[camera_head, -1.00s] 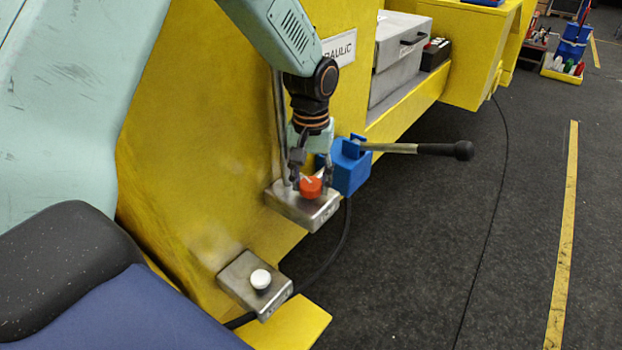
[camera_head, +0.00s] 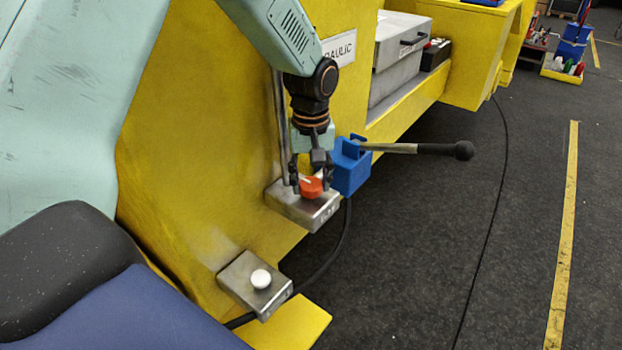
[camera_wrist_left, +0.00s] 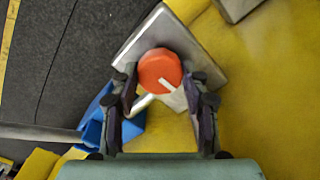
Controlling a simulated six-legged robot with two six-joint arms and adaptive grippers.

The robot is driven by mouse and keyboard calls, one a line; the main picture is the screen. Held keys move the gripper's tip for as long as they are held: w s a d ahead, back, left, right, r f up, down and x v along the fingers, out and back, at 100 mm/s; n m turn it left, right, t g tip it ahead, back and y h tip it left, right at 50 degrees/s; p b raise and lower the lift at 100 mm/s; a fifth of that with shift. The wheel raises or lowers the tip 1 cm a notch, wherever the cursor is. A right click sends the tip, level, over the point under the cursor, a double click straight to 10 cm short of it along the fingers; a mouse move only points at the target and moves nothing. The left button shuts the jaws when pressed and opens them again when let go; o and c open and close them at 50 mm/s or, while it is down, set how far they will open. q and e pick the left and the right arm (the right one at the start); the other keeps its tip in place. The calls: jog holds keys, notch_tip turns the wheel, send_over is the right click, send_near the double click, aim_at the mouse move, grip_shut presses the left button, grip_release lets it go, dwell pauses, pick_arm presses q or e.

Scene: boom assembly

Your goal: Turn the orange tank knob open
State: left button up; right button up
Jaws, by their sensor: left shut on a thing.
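The orange knob (camera_head: 311,187) sits on top of a grey metal box (camera_head: 288,205) fixed to the yellow machine. In the left wrist view the knob (camera_wrist_left: 160,71) lies between the fingertips. My left gripper (camera_head: 312,184) comes down from above and is shut on the knob, one finger on each side. My right gripper is not in view.
A blue block (camera_head: 351,168) with a black-ended lever (camera_head: 420,149) stands right beside the gripper. A second metal box with a white knob (camera_head: 260,279) is lower and nearer. A black hose (camera_head: 346,235) hangs below. The dark floor (camera_head: 420,270) at right is open.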

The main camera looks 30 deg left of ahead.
aim_at(311, 183)
pick_arm(q)
jog(key=shift+w+r, duration=0.15)
jog(key=o, duration=1.2)
jog(key=shift+c, duration=0.2)
notch_tip(311, 183, up, 12)
jog(key=shift+s+f, duration=0.2)
